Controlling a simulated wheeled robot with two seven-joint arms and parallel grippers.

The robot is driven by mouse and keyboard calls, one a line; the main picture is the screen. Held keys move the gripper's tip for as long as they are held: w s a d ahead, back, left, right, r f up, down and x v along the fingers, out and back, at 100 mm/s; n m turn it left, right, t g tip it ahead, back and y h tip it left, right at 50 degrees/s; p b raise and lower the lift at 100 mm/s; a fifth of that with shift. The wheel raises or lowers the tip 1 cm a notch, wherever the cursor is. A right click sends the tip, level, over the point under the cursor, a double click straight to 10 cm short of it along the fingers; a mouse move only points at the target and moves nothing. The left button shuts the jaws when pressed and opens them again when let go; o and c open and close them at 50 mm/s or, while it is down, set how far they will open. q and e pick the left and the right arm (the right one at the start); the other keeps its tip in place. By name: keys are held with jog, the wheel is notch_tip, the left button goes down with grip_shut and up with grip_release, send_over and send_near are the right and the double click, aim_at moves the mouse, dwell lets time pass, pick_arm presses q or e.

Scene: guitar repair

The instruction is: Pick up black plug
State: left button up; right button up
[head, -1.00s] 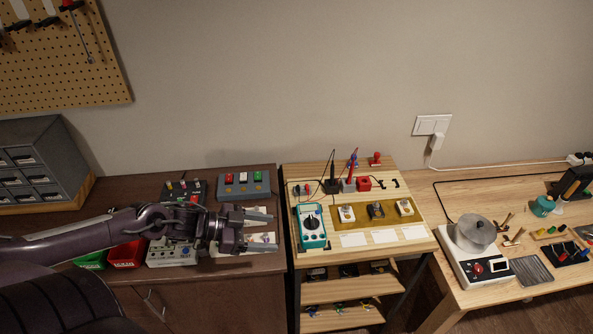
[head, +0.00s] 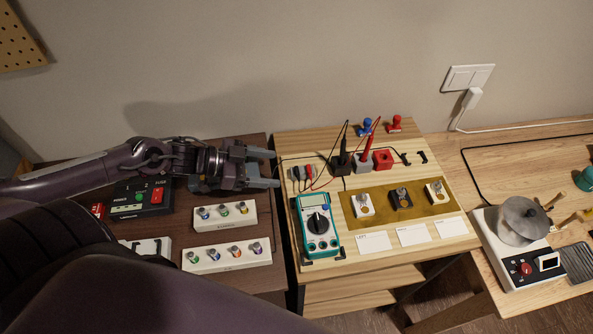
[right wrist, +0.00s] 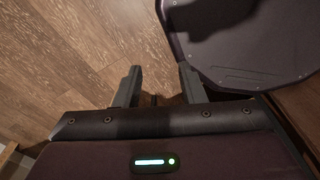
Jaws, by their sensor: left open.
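A dark plug (head: 296,174) stands at the upper left of the wooden board, just above the teal multimeter (head: 318,224), beside a red plug (head: 309,172). They are small, and I cannot make out which is the black plug beyond colour. My left gripper (head: 274,168) is open and empty, its fingers pointing right, just left of the dark plug and apart from it in the picture. My right gripper (right wrist: 158,84) is open and empty over the floor in the right wrist view.
A black holder (head: 341,165) with a black probe and a red probe (head: 369,146) stand right of the plugs, with thin leads between. A brass mat (head: 378,210) lies in front. White trays (head: 223,216) sit on the dark table. A pot stands on a hot plate (head: 518,262).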

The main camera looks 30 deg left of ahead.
aim_at(297, 172)
pick_arm(q)
jog(key=shift+w+d+f, duration=0.1)
jog(key=shift+d, duration=0.1)
jog(key=shift+w+d+f, duration=0.2)
jog(key=shift+w+d, duration=0.05)
jog(key=shift+d, duration=0.05)
jog(key=x, duration=0.2)
jog(key=shift+w+d+f+b, duration=0.2)
jog(key=shift+d+b, duration=0.1)
jog(key=shift+b, duration=0.05)
jog(key=shift+x, duration=0.85)
jog(key=shift+s, duration=0.1)
pick_arm(e)
jog(key=shift+w+a+f, duration=0.5)
jog(key=shift+w+a, duration=0.15)
jog(key=shift+w, duration=0.1)
jog(key=shift+d, duration=0.1)
pick_arm(q)
jog(key=c, duration=1)
pick_arm(e)
jog(key=shift+s+d, duration=0.1)
jog(key=shift+d, duration=0.2)
